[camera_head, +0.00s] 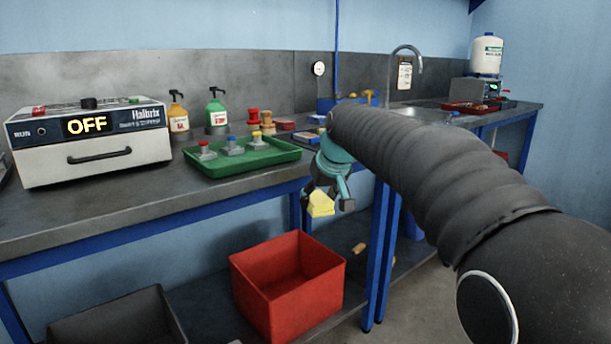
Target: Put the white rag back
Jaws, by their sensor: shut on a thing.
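My gripper (331,197), teal and dark, hangs in front of the bench's front edge, above and a little right of the red bin. It is shut on a small pale yellow piece (321,204), which looks like a folded cloth or sponge. The fingers hide part of it. I cannot make out a plainly white rag in this view.
The open red bin (262,302) and a dark bin (112,322) stand below the bench. A sink is at the back right.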

